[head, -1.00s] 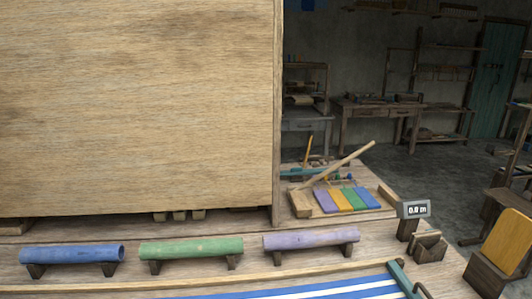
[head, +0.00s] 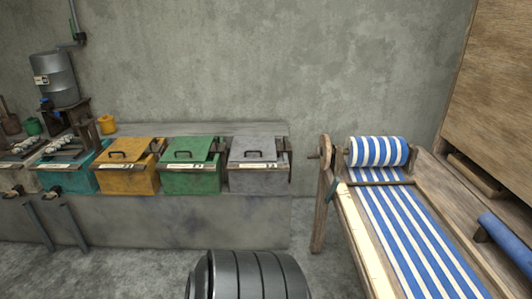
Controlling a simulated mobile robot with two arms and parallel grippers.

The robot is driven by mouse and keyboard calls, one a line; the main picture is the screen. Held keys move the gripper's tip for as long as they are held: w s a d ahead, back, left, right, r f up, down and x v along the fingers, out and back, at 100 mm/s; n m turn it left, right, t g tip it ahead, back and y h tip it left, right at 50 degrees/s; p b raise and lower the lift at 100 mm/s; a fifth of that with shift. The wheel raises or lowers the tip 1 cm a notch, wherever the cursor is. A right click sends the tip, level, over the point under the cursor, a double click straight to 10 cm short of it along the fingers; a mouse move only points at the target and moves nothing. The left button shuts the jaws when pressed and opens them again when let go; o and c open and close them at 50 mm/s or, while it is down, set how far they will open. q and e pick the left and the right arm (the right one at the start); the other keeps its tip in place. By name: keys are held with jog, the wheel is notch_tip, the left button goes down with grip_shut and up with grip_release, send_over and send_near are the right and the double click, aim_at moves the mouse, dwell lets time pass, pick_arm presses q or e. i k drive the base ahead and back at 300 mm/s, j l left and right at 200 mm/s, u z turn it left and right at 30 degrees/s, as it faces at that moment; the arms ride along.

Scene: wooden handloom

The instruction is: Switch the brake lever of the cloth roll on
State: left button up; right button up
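The cloth roll (head: 378,151), wound with blue and white striped cloth, sits at the far end of the loom on the right. The striped cloth (head: 405,225) runs from it toward the near right. A wooden crank-like piece (head: 320,155) sticks out at the left of the roll, by the loom's post. A thin teal bar (head: 332,200) slants down beside the left side of the frame. I cannot tell which of these is the brake lever, or its setting. Neither of my grippers is in view.
A concrete ledge (head: 150,222) along the wall carries a yellow box (head: 128,180), a green box (head: 190,178) and a grey box (head: 257,178). A metal drum (head: 54,80) stands at the left. A blue roller (head: 505,240) lies at right. Floor shows before the ledge.

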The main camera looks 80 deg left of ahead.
aim_at(334, 187)
jog(key=u, duration=2.05)
jog(key=i+j+u, duration=0.3)
jog(key=k+j, duration=0.05)
jog(key=k, duration=0.05)
